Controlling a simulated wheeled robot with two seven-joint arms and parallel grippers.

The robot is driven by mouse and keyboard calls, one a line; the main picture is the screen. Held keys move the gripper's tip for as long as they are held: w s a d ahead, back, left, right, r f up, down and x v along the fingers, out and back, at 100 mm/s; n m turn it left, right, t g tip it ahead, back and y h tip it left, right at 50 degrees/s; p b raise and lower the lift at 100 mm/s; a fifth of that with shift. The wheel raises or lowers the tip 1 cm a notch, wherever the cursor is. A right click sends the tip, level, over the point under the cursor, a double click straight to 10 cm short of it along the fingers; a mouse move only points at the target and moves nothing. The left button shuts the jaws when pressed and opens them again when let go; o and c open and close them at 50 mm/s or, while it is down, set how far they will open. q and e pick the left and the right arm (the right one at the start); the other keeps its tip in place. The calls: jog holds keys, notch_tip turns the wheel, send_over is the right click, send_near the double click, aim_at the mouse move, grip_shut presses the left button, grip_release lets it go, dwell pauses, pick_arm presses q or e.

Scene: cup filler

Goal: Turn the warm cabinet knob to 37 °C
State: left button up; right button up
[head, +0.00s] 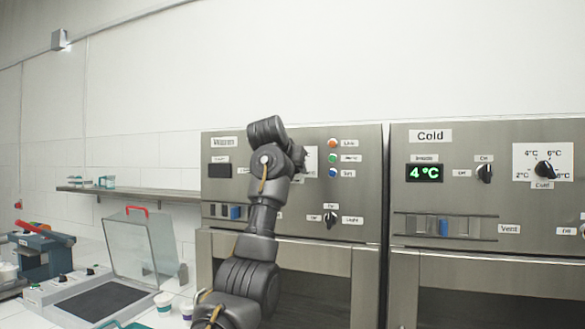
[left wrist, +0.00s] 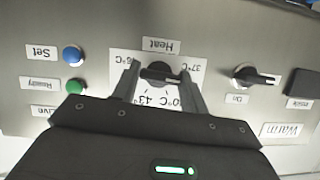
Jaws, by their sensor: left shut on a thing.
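The warm cabinet (head: 360,235) stands in the middle of the head view, with its label partly hidden by my left arm. Its black Heat knob (left wrist: 160,73) shows in the left wrist view, which is upside down, on a white dial plate (left wrist: 152,57). The plate carries 37°C at the picture's upper right and 43 near the bottom; other marks are partly covered. My left gripper (left wrist: 160,80) has a finger on each side of the knob and is shut on it. I cannot tell the exact mark the knob points to. My right gripper is not in view.
The warm display (head: 219,170) is dark. An On switch (left wrist: 256,77) and blue (left wrist: 73,55) and green (left wrist: 75,87) buttons flank the dial. The cold cabinet (head: 480,210) at right reads 4 °C. A shelf (head: 130,192) and a clear-lidded box (head: 138,250) are at left.

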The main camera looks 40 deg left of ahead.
pick_arm(q)
jog(key=shift+f+n+h, duration=0.15)
jog(key=shift+n+h, duration=0.15)
jog(key=shift+n, duration=0.2)
jog(key=o, duration=1)
